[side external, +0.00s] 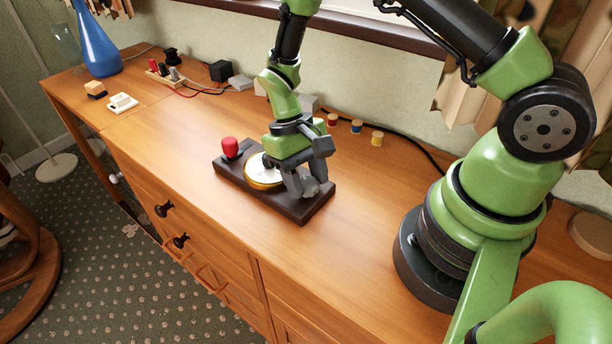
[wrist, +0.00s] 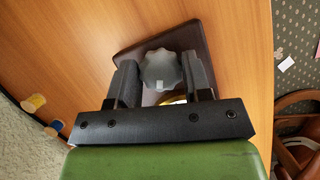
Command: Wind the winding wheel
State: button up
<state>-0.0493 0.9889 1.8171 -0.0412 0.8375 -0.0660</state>
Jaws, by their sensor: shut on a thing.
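The winding wheel (wrist: 160,70) is a grey lobed knob on a dark brown base (side external: 303,212) on the wooden sideboard. In the side view the wheel (side external: 311,187) shows at the right end of the base, partly hidden by my fingers. My gripper (wrist: 162,78) points down over it, one finger on each side, shut on the wheel. It also shows in the side view (side external: 305,186). A round white dial with a brass rim (side external: 264,172) sits mid-base beside my gripper, partly covered by it. A red knob (side external: 230,147) stands at the base's left end.
Thread spools (side external: 377,139) and a black cable lie along the wall behind. A blue flask (side external: 97,48), a white switch (side external: 122,103) and a wooden block with terminals (side external: 165,75) stand at the far left. The sideboard top in front of the base is clear.

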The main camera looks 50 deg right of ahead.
jog(key=shift+m+y, duration=0.3)
jog(key=shift+m, duration=0.3)
jog(key=o, duration=0.9)
jog(key=shift+o, duration=0.2)
jog(key=shift+r, duration=0.1)
jog(key=v, duration=0.9)
jog(key=shift+r, duration=0.4)
